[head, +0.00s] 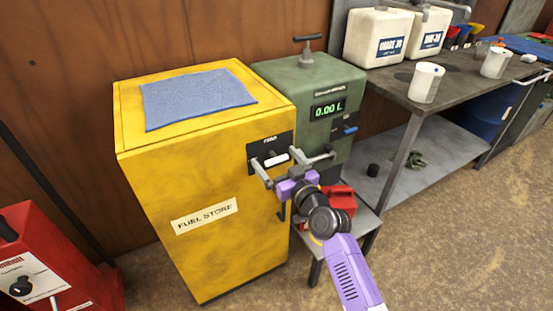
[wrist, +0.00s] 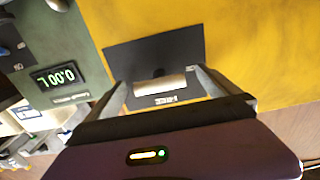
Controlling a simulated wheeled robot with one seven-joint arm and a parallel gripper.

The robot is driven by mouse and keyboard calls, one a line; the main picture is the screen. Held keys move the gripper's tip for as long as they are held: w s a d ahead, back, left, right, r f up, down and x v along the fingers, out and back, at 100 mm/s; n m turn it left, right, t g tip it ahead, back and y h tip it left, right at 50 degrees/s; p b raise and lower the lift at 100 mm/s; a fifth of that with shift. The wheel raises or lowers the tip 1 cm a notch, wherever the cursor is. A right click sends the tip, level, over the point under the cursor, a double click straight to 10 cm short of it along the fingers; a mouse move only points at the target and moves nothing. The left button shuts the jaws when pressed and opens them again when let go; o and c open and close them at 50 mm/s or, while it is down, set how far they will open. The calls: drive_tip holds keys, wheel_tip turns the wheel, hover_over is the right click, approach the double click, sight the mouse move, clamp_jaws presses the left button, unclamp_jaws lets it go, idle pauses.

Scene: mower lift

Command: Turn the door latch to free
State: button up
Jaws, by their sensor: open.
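The door latch (head: 277,159) is a pale bar on a black plate (head: 256,153) at the upper right of the yellow fuel store's front. The bar lies close to level. A small white word, too small to read surely, is above it on the plate. My gripper (head: 291,164) is open in front of the plate, one finger on each side of the latch. In the wrist view the latch (wrist: 160,86) lies between the spread fingers, with a gap at each end. I cannot tell how deep the fingertips reach.
The yellow fuel store (head: 205,240) carries a blue cloth (head: 198,97) on top. A green metering unit (head: 320,85) stands close on its right, with a red can (head: 341,200) below. A workbench (head: 395,88) is further right. A red machine (head: 45,260) is at the lower left.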

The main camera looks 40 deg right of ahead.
drive_tip(key=shift+w, duration=0.1)
drive_tip(key=c, duration=1.4)
drive_tip(key=shift+o, duration=0.2)
drive_tip(key=shift+m, duration=0.3)
drive_tip(key=m, duration=0.4)
drive_tip(key=shift+d+p, duration=0.1)
drive_tip(key=shift+p, duration=0.2)
drive_tip(key=m+p, duration=0.1)
drive_tip(key=m, duration=0.4)
drive_tip(key=m+p, duration=0.1)
drive_tip(key=m, duration=0.3)
drive_tip(key=shift+d+f+m+p, duration=0.1)
drive_tip(key=shift+m+p, duration=0.35)
drive_tip(key=shift+m, duration=1.65)
